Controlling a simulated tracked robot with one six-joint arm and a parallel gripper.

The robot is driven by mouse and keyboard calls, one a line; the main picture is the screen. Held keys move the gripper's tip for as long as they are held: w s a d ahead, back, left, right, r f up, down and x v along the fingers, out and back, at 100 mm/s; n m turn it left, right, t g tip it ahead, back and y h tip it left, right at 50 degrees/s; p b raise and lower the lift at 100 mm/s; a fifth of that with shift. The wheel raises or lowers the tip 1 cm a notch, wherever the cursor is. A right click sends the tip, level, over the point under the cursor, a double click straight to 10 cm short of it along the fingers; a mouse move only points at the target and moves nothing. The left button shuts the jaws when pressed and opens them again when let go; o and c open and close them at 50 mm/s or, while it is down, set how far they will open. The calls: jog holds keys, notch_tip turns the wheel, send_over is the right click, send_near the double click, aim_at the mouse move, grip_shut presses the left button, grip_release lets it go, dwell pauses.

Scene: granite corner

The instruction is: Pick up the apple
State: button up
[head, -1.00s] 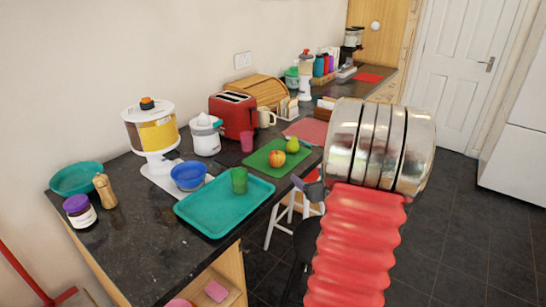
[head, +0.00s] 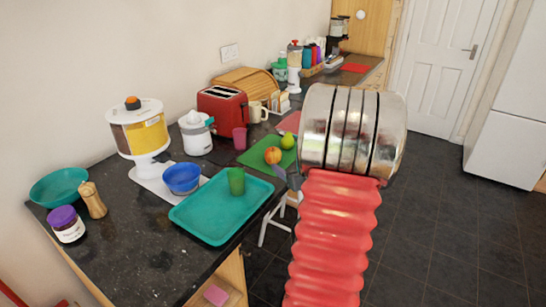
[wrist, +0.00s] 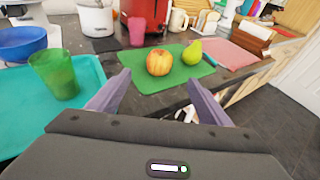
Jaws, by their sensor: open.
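The apple (head: 272,155), red and yellow, lies on a green cutting board (head: 256,155) near the counter's front edge. A green-yellow pear (head: 288,141) sits just to its right. In the wrist view the apple (wrist: 159,62) shows beyond and between my two fingertips, with the pear (wrist: 192,52) on the right. My gripper (wrist: 158,84) is open and empty, short of the board and apart from the apple. In the head view my arm hides most of the gripper; only a grey finger part (head: 282,175) shows left of it.
A teal tray (head: 215,232) with a green cup (head: 236,181) stands left of the board. A pink cup (head: 240,138), a red toaster (head: 222,112) and a cream mug (head: 257,112) stand behind it. The floor in front of the counter is open at right.

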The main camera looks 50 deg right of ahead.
aim_at(276, 156)
jog(key=shift+x, duration=4.3)
jog(key=shift+w, duration=0.1)
jog(key=shift+x, duration=2.5)
jog(key=shift+c, duration=0.4)
jog(key=c, duration=1.1)
jog(key=shift+r, duration=0.1)
notch_tip(276, 156, up, 10)
jog(key=shift+f, duration=0.1)
